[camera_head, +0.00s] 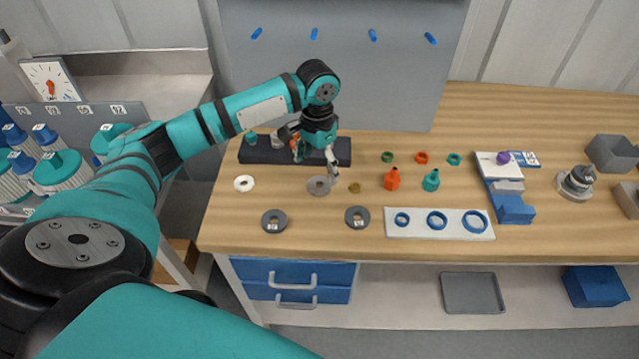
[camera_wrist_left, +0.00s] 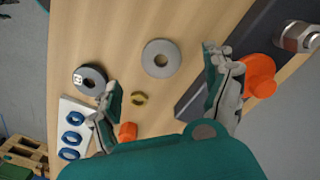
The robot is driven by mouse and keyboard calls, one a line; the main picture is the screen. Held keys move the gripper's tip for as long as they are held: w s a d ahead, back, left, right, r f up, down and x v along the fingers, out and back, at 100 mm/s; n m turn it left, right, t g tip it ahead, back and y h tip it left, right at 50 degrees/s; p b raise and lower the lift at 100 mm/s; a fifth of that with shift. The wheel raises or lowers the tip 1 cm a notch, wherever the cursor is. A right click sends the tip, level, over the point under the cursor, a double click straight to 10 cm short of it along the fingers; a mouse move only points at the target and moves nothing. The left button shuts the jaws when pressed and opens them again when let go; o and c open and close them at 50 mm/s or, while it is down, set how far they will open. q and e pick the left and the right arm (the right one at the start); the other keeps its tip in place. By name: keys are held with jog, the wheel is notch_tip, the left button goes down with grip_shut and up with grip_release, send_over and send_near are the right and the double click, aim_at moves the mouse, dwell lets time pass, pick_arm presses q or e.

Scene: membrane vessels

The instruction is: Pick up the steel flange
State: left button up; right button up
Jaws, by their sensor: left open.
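The steel flange is most likely the light grey flat ring (camera_head: 318,186) with a centre hole, lying on the wooden table in front of the dark rack. In the left wrist view the same ring (camera_wrist_left: 149,60) lies flat, beyond and between my fingertips. My left gripper (camera_head: 316,160) is open and empty, above the table near the ring and the rack's front side. Its spread fingers also show in the left wrist view (camera_wrist_left: 163,75); neither appears to touch the ring. My right gripper is in neither view.
A dark rack (camera_head: 260,153) with upright fittings stands just behind. Two dark grey rings (camera_head: 274,221) (camera_head: 357,217), a white ring (camera_head: 244,183), a brass nut (camera_head: 355,188) and an orange bottle (camera_head: 392,180) lie around. A white tray (camera_head: 462,231) holds blue rings.

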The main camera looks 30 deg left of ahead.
aim_at(319, 180)
pick_arm(q)
jog(key=shift+f, duration=0.95)
jog(key=f, duration=0.1)
jog(key=f+p, duration=0.1)
jog(key=f, duration=0.2)
jog(key=shift+w+f, duration=0.25)
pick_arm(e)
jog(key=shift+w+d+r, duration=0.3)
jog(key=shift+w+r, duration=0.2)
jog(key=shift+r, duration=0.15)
pick_arm(q)
jog(key=c, duration=0.5)
jog(key=shift+r, duration=0.1)
jog(key=c, duration=1)
jog(key=shift+o, duration=0.2)
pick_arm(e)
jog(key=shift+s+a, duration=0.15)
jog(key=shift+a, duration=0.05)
